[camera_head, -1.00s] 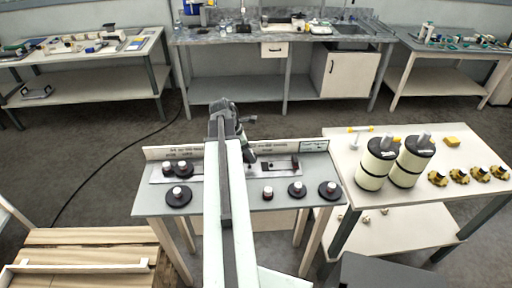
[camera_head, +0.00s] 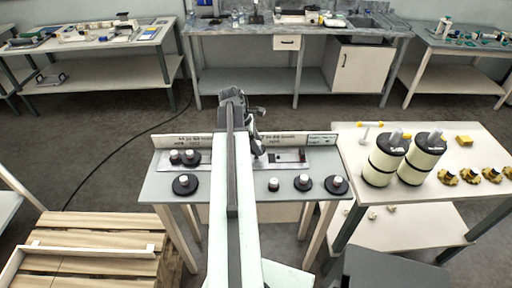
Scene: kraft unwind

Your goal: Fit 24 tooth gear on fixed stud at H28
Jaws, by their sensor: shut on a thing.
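My gripper (camera_head: 257,147) is at the far end of my long pale arm, over the back middle of the small grey table (camera_head: 237,199). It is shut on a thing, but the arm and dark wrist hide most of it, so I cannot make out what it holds. A pale metal plate (camera_head: 221,165) lies along the back of the table. Dark gears with pale centres stand on the table: one at left (camera_head: 185,186) and two at right (camera_head: 303,183) (camera_head: 336,186). Smaller dark pieces (camera_head: 176,158) (camera_head: 192,158) sit at the plate's left end. I cannot read tooth counts or find H28.
A small dark piece (camera_head: 273,185) stands in front of the plate. A low labelled board (camera_head: 300,140) runs along the table's back. At right, a white table (camera_head: 448,205) bears two cream rolls (camera_head: 384,160) (camera_head: 422,160) and several yellow parts. A wooden pallet (camera_head: 95,250) lies at lower left.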

